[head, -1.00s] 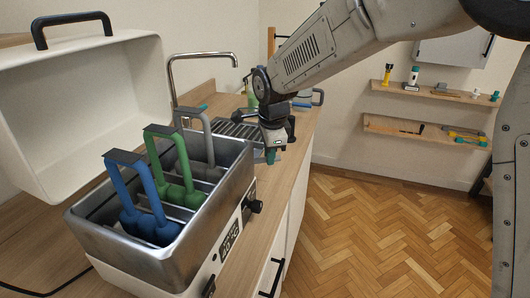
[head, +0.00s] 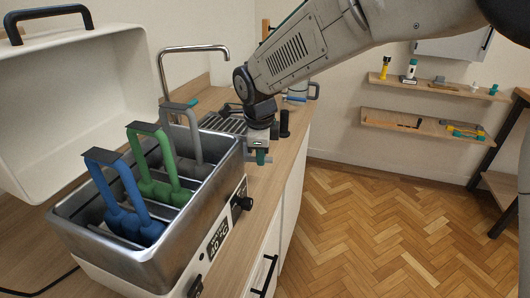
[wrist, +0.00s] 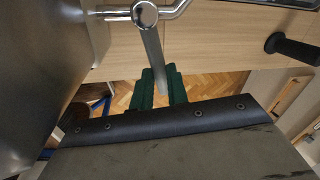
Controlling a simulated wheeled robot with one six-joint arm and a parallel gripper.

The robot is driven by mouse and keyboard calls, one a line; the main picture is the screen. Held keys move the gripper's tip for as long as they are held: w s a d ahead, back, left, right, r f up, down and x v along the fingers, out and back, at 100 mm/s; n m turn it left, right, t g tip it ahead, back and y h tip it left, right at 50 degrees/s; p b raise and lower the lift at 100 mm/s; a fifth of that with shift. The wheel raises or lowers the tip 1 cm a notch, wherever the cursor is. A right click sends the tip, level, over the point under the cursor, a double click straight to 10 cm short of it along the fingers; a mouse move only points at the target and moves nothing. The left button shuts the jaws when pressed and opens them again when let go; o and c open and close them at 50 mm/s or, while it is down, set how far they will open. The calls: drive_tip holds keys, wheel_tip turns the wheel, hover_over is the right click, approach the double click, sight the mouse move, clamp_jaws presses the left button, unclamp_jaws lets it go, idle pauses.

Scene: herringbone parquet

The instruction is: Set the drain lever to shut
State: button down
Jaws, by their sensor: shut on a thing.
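The drain lever (wrist: 152,50) is a flat grey metal bar on a round pivot. In the wrist view it points down the picture, crosswise to the short drain pipe (wrist: 176,11) beside the metal bath wall (wrist: 40,50). My gripper (wrist: 160,88), with dark green fingers, is shut on the lever's free end. In the head view my gripper (head: 261,158) points down at the far end of the steel bath (head: 215,190), over the counter's front edge. The lever is hidden there.
Blue (head: 120,190), green (head: 160,155) and grey (head: 190,130) handled holders stand in the bath. A tap (head: 180,50) and dark upright cylinder (head: 285,123) are near my gripper. Parquet floor (head: 350,220) is clear at right.

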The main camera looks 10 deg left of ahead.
drive_tip(key=c, duration=1.4)
unclamp_jaws()
drive_tip(key=shift+o, duration=0.2)
wheel_tip(320, 180, up, 8)
drive_tip(key=s, duration=0.1)
drive_tip(key=shift+s+f, duration=0.15)
drive_tip(key=shift+s, duration=0.15)
drive_tip(key=shift+c, duration=0.4)
